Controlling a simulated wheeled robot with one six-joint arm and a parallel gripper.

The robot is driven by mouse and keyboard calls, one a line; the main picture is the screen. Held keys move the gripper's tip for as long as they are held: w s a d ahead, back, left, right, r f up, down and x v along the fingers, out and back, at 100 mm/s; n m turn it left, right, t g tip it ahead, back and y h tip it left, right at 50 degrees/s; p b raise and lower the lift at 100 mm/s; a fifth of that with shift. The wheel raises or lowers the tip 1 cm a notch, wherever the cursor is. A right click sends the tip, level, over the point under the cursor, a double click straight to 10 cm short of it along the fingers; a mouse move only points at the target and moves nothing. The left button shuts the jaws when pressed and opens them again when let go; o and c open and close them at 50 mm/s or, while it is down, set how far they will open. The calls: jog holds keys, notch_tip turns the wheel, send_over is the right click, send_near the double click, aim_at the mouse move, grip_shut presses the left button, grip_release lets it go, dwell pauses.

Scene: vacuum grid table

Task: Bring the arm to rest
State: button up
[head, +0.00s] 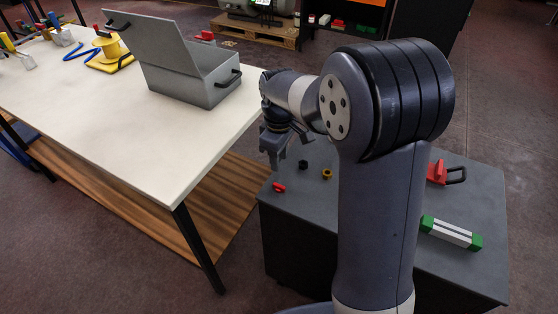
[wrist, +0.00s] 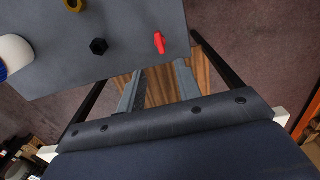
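My arm rises in front of the dark grey cabinet in the head view, with its upper part bent over to the left. My gripper (head: 276,150) hangs pointing down in the gap between the white table's right end and the cabinet's left edge. In the wrist view my gripper (wrist: 158,72) has its two grey fingers spread apart. Nothing is between them but the view of the wooden boards below. The fingertips are partly hidden from the head camera by the wrist.
The white table (head: 190,160) bears an open grey case (head: 205,88) and a yellow spool (head: 108,50). The grey cabinet top (head: 300,203) holds a small red part (head: 279,187), a black nut (head: 303,164), a brass ring (head: 327,174), a red-handled piece (head: 437,172) and a green-and-white block (head: 450,233).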

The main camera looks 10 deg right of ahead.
aim_at(279, 185)
jog(key=shift+f, duration=0.1)
notch_tip(279, 185, down, 11)
dwell(0.7)
jog(key=shift+r, duration=0.2)
